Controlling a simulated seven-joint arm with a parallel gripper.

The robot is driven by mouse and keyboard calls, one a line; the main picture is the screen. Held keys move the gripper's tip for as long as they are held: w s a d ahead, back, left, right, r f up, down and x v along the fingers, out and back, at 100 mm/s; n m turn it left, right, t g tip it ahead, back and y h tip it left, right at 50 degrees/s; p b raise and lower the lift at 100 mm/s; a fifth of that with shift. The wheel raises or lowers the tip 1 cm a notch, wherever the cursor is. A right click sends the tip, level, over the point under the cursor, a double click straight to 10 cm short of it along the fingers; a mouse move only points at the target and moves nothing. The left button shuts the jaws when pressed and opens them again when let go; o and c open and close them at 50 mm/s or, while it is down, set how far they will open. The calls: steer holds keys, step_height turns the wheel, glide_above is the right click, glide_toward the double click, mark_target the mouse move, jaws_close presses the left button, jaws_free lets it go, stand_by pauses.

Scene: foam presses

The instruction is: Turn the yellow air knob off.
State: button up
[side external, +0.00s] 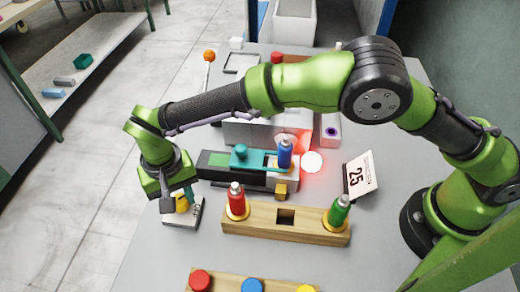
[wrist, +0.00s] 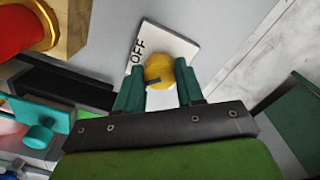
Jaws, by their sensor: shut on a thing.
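The yellow air knob (wrist: 158,68) stands on a pale plate (wrist: 176,42) marked OFF in the wrist view. A dark pointer on the knob's near side points toward the left. My gripper (wrist: 156,84) is shut on the knob, with one dark green finger on each side. In the side external view my gripper (side external: 178,200) comes down over the plate (side external: 182,217) left of the press, and only a little of the yellow knob (side external: 182,205) shows. Any other marking on the plate is hidden behind the fingers.
Right of my gripper is the press (side external: 222,162) with a teal knob (side external: 239,152) and a blue bottle (side external: 285,153); red light glows beside it. A wooden rack (side external: 265,227) holds a red bottle (side external: 236,200) and a green bottle (side external: 339,212). A sign reading 25 (side external: 358,175) stands right.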

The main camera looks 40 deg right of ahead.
mark_target(179, 199)
steer(key=m, duration=0.4)
steer(key=shift+r+m, duration=0.1)
steer(key=shift+m, duration=0.2)
steer(key=m, duration=0.4)
steer(key=shift+m, duration=0.4)
steer(key=o, duration=1)
steer(key=shift+o, duration=0.2)
steer(key=shift+r, duration=0.1)
step_height(179, 199, up, 17)
steer(key=shift+f, duration=0.2)
